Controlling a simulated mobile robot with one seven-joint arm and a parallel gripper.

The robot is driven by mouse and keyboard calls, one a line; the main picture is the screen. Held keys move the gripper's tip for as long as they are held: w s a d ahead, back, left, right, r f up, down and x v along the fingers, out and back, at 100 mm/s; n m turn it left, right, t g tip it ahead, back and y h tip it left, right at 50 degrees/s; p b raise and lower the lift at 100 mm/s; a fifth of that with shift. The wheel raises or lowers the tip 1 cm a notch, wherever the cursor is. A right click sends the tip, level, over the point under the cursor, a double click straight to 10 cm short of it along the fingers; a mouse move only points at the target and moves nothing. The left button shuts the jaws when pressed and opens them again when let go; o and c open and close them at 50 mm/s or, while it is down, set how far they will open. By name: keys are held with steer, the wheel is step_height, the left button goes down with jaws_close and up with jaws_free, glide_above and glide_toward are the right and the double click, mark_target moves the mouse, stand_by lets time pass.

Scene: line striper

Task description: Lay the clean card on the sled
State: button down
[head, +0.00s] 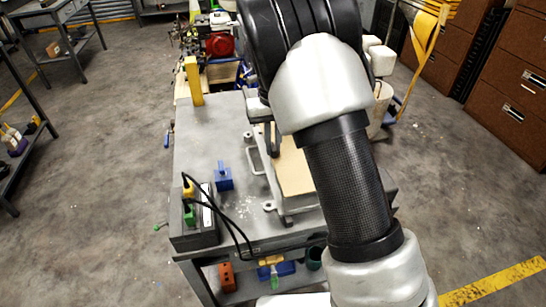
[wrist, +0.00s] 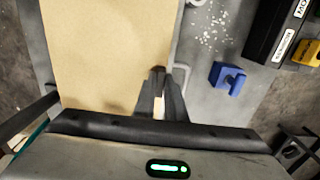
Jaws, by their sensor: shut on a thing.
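A plain tan card (head: 294,172) lies flat over the pale metal sled (head: 256,160) on the grey bench. I see no marks on the card. My arm hides much of both in the head view. In the wrist view the card (wrist: 105,50) fills the upper left, and a sled handle (wrist: 184,76) shows beside its right edge. My gripper (wrist: 160,82) is shut at the card's lower right part, with a pale strip between the fingers that looks like the card. I cannot tell whether the card touches the sled.
A blue block with a handle (head: 223,179) stands on the bench left of the sled. A dark box with labels and cables (head: 198,222) is at the bench's front left corner. A yellow post (head: 193,82) stands at the back left. The bench's left middle is clear.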

mark_target(273, 157)
steer(key=shift+f+b, duration=0.3)
steer(key=shift+f, duration=1.95)
steer(key=shift+f, duration=0.15)
steer(key=c, duration=1.8)
jaws_free()
